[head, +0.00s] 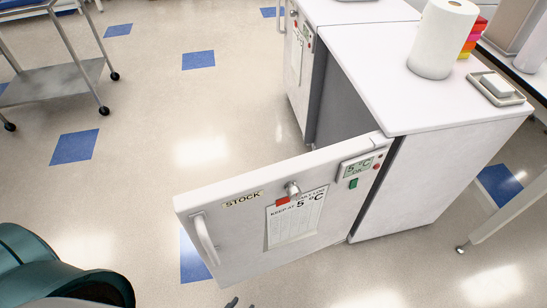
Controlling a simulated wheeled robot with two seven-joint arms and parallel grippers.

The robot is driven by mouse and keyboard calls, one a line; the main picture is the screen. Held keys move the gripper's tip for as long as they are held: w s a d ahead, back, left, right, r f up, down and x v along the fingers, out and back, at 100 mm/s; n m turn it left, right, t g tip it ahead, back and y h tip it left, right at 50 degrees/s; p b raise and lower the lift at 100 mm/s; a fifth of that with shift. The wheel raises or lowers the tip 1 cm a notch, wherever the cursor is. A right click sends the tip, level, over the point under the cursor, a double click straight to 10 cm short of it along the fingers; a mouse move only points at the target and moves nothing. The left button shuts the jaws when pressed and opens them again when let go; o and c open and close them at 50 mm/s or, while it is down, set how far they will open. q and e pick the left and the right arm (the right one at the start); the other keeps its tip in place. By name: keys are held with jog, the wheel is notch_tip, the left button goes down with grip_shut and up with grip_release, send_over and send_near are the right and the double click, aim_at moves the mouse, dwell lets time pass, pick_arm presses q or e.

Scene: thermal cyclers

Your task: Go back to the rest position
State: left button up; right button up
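A white under-bench fridge (435,185) stands on the right, with its door (235,235) swung open toward me. The door bears a STOCK label, a handle (205,240) at its left end, a paper sheet held by a clip, and a small display reading 5 °C. The fridge's inside is mostly hidden behind the door. A teal part of my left arm fills the lower left corner. A small dark tip at the bottom edge, just below the door, looks like part of a gripper, probably the left; its opening does not show. My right gripper is not in view.
A paper towel roll (442,40), a stack of coloured racks (474,38) and a small tray (495,89) with a white block stand on the fridge top. A second white unit (300,62) stands behind. A metal cart (55,80) is at upper left. The floor between is clear.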

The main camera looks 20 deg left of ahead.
pick_arm(q)
notch_tip(320, 180, down, 9)
jog(key=w+m+g, duration=0.1)
jog(key=w+g, duration=0.1)
jog(key=g, duration=0.2)
jog(key=shift+w+a+f+m+g, duration=0.15)
jog(key=shift+a+m+g, duration=0.25)
dwell(1.0)
